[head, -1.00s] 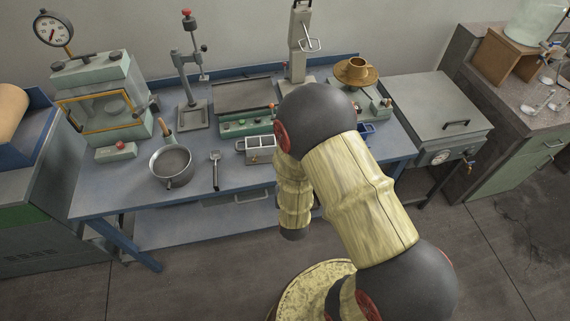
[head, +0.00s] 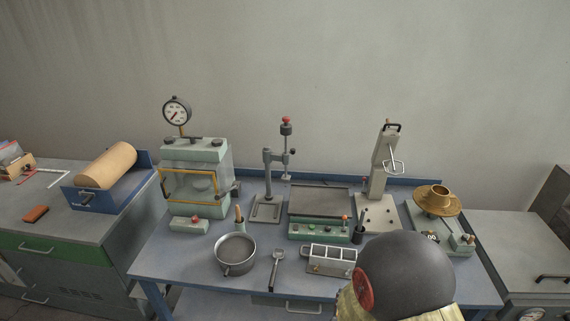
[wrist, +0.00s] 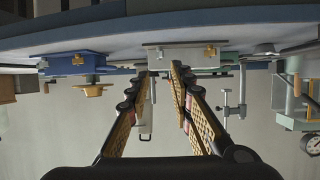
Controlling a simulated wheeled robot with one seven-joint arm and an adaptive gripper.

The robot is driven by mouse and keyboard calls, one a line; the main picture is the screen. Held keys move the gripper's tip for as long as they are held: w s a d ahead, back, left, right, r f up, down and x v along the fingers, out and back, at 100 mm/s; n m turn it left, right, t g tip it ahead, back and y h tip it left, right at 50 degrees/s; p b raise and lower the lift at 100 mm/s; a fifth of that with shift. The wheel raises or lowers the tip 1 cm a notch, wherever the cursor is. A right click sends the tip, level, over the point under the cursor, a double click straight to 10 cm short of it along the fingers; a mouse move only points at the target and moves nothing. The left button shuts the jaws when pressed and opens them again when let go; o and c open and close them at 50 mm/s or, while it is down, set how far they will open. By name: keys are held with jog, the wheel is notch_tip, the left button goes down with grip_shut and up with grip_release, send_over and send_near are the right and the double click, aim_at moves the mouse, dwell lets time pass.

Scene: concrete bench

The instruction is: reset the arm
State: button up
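My gripper (wrist: 157,74) shows in the wrist view, where its two fingers reach away from the camera. Their tips stand apart with nothing held between them, so it is open. The wrist picture is upside down, with the bench top (wrist: 120,28) along the top and the wall below. In the head view only a dark rounded joint and a bit of pale sleeve of my arm show at the lower right. My gripper is hidden from the head view.
The blue bench (head: 180,258) holds a pan (head: 236,252), a scoop (head: 276,268), a three-part mould (head: 330,258), a glass-fronted chamber (head: 195,178), a stand (head: 268,185), a tall press (head: 383,170) and a brass flared dish (head: 437,200). A paper roll (head: 106,165) lies left.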

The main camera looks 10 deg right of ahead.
jog(key=s+a+f+n+g+y, duration=0.1)
jog(key=s+a+f+g+y, duration=0.3)
jog(key=s+a+f+g, duration=0.4)
jog(key=s+a+r+n+g+y, duration=0.2)
jog(key=s+a+r, duration=0.2)
jog(key=r, duration=0.5)
jog(key=s+d+r+n+t, duration=0.1)
jog(key=s+r, duration=0.1)
jog(key=r, duration=1.2)
jog(key=s+d+r+t, duration=0.2)
jog(key=r, duration=1.2)
jog(key=shift+s+r+n+h, duration=0.15)
jog(key=shift+s+n+h, duration=0.15)
jog(key=shift+n, duration=0.1)
